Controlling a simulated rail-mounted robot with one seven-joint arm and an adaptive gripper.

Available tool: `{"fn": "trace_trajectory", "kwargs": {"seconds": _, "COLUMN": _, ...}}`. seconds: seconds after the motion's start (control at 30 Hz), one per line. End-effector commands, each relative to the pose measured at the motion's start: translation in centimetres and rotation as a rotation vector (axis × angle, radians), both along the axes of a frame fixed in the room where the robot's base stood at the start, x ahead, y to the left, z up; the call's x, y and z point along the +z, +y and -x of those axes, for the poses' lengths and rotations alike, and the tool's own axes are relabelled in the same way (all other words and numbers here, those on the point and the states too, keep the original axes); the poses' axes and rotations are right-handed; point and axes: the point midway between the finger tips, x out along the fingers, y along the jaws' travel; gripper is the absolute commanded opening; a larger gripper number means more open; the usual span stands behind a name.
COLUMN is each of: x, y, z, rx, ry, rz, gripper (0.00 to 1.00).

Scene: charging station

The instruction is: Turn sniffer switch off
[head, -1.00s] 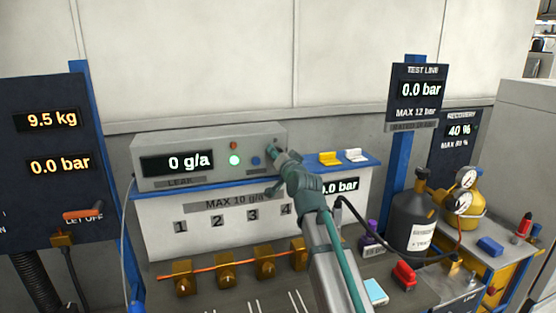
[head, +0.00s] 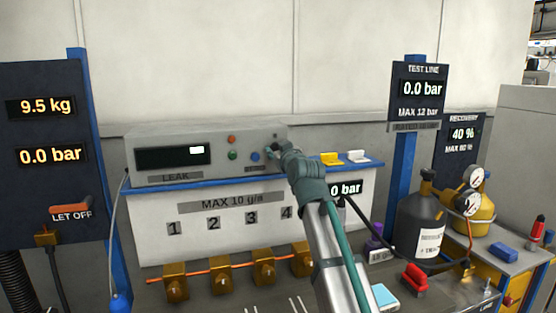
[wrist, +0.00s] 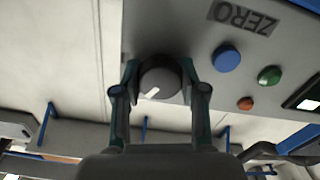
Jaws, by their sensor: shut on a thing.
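The sniffer switch is a dark round knob (wrist: 160,80) with a white mark, on the right end of the grey LEAK unit (head: 205,132). My gripper (wrist: 160,74) is shut on this knob, one finger on each side, in the wrist view. In the head view my gripper (head: 273,151) is at the unit's right front, hiding most of the knob. The unit's display (head: 172,157) shows no number, only a small white patch. The green button (head: 233,155) is dim.
A blue button (wrist: 226,58) sits beside the knob, near the ZERO label (wrist: 243,16). Yellow and white clips (head: 332,159) lie on the blue shelf to the right. A dark cylinder (head: 418,222) stands further right.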

Motion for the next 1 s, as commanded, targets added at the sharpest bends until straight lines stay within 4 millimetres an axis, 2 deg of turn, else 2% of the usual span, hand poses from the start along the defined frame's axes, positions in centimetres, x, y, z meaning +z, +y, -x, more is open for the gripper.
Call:
{"fn": "trace_trajectory", "kwargs": {"seconds": 0.5, "x": -0.13, "y": 0.03, "z": -0.04, "rx": 0.000, "ry": -0.158, "rz": 0.387, "gripper": 0.07}}
{"fn": "trace_trajectory", "kwargs": {"seconds": 1.0, "x": 0.07, "y": 0.01, "z": -0.01, "rx": 0.000, "ry": -0.206, "rz": 0.507, "gripper": 0.07}}
